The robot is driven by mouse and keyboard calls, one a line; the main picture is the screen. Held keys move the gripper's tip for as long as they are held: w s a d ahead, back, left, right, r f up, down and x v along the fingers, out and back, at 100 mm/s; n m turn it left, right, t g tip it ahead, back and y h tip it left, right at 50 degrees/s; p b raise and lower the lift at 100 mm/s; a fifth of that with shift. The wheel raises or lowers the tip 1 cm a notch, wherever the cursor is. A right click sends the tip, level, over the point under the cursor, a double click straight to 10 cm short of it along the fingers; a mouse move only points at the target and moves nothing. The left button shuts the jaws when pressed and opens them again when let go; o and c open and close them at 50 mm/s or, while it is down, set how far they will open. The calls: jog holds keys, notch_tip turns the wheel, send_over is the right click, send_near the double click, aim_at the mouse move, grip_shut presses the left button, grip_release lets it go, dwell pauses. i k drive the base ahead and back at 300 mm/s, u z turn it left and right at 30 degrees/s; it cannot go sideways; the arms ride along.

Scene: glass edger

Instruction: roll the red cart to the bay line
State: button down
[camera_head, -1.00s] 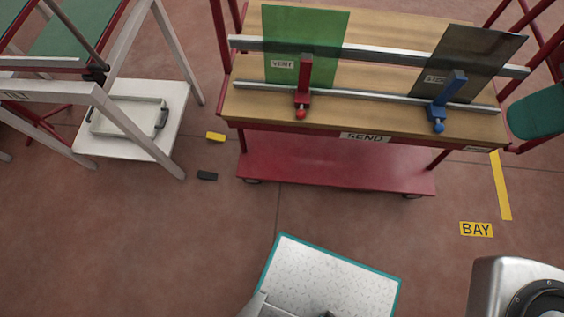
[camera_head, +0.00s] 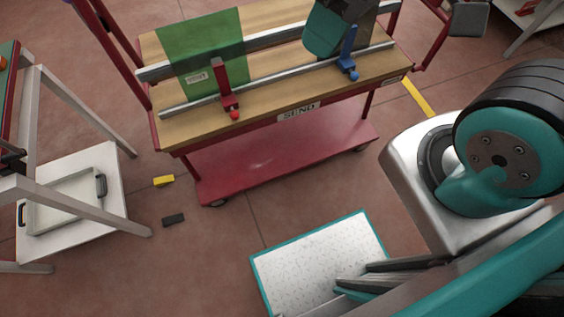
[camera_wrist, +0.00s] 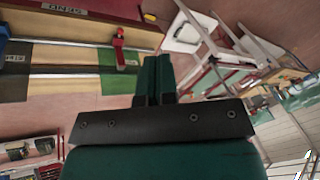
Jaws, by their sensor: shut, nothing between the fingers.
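The red cart (camera_head: 270,165) stands at the upper middle of the head view, with a wooden top and a SEND label (camera_head: 298,112). A green pane (camera_head: 200,50) and a dark pane (camera_head: 362,14) stand on it, by a red clamp (camera_head: 222,85) and a blue clamp (camera_head: 347,55). A teal shape partly covers the dark pane. The yellow bay line (camera_head: 418,97) lies on the floor right of the cart, partly hidden by my arm. In the wrist view, my gripper (camera_wrist: 158,65) is shut and empty. The cart top (camera_wrist: 85,32) shows beyond it; I see no contact.
A white-framed stand (camera_head: 85,105) with a tray on its low shelf (camera_head: 115,205) is at the left. A yellow block (camera_head: 163,181) and a black block (camera_head: 173,220) lie on the floor between stand and cart.

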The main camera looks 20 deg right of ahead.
aim_at(297, 112)
jog(key=z, duration=0.85)
jog(key=k, duration=0.4)
jog(key=z, duration=1.45)
jog(key=i, duration=0.5)
jog(key=u, duration=0.05)
